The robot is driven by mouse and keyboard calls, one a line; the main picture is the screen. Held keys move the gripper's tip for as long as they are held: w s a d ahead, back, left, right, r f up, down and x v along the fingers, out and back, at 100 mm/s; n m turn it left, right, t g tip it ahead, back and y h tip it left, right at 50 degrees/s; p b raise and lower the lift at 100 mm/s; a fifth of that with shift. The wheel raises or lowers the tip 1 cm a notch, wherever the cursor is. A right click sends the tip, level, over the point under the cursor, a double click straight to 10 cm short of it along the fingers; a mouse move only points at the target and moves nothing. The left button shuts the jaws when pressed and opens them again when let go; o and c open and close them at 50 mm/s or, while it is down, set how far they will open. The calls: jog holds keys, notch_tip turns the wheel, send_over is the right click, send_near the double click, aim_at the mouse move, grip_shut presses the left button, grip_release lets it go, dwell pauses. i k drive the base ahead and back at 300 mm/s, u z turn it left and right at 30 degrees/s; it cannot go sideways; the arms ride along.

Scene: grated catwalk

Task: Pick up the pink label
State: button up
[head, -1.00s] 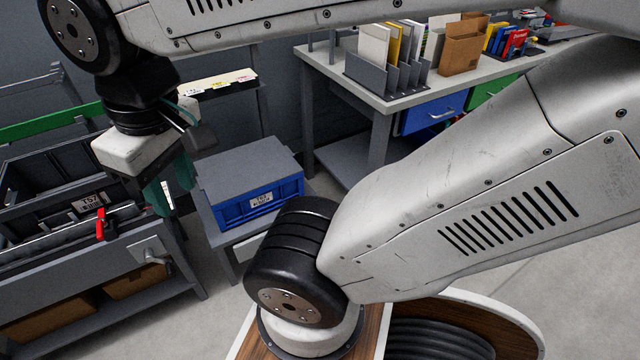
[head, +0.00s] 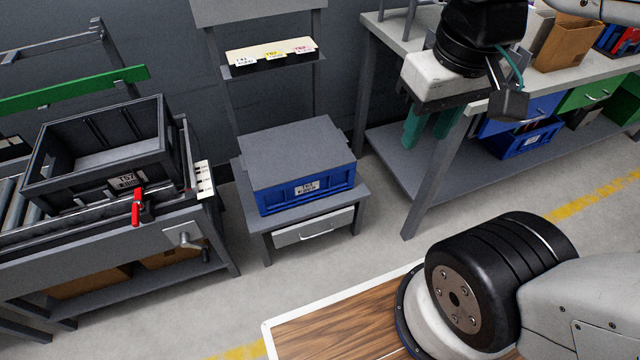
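The pink label (head: 305,48) is small and sits at the right end of a narrow shelf. A yellow label (head: 273,54) and a white label (head: 244,61) are to its left on the same shelf (head: 300,63). My gripper (head: 428,132) has teal fingers that point down. It hangs to the right of the shelf and lower in the picture, in front of the workbench leg. Its fingers are apart with nothing between them. It is well clear of the pink label.
A blue box with a grey lid (head: 299,150) stands on a small drawer stand below the shelf. A black crate (head: 100,150) sits on a conveyor at left, with a red clamp (head: 138,205) before it. A workbench (head: 400,40) stands at right. Floor between is clear.

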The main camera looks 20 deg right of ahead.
aim_at(308, 47)
jog(key=u, duration=0.05)
jog(key=i, duration=1.2)
jog(key=z, duration=0.05)
